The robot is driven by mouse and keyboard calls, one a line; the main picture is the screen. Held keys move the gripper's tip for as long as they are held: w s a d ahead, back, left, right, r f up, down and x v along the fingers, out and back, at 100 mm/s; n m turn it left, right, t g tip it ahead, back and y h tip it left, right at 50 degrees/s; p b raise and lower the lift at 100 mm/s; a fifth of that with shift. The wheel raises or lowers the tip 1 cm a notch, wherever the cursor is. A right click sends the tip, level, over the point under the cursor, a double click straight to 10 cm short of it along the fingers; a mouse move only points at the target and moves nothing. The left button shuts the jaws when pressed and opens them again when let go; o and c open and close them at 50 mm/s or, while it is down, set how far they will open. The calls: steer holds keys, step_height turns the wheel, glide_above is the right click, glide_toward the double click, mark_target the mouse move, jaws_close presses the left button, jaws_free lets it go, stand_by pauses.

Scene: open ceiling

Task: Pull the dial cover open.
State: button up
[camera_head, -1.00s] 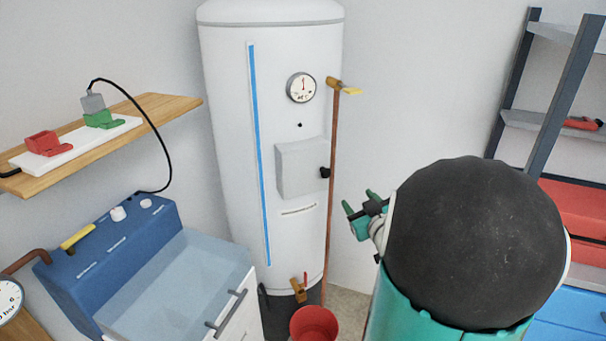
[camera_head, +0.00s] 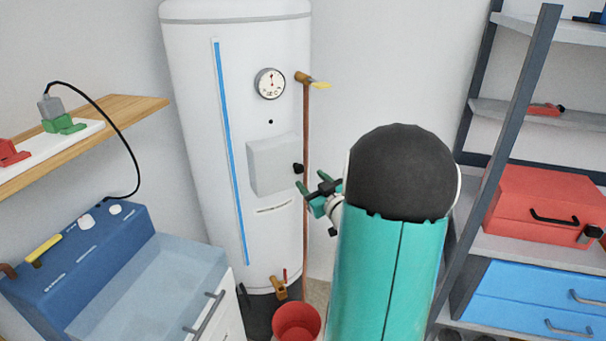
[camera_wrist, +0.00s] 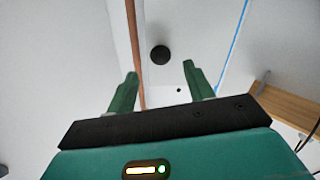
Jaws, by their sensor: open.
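The dial cover (camera_head: 270,165) is a pale grey box on the front of the white tank (camera_head: 215,120). It lies against the tank and looks shut. Its black knob (camera_head: 298,168) sticks out at its right edge. My gripper (camera_head: 313,190) is open and empty, just right of and a little below the knob in the head view. In the wrist view the round dark knob (camera_wrist: 160,55) shows ahead of my gripper (camera_wrist: 160,70), between the lines of the two green fingers. The knob appears apart from both fingers. Whatever is behind the cover is hidden.
A copper pipe (camera_head: 306,130) runs down the tank's right side, close to the knob and my gripper. A round gauge (camera_head: 270,83) sits above the cover. A red bucket (camera_head: 296,322) stands below. A shelf rack (camera_head: 512,150) with a red toolbox (camera_head: 540,205) is at right.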

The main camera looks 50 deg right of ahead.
mark_target(300, 170)
steer(key=x, duration=0.5)
steer(key=shift+w, duration=0.1)
steer(key=shift+c, duration=0.4)
jaws_close()
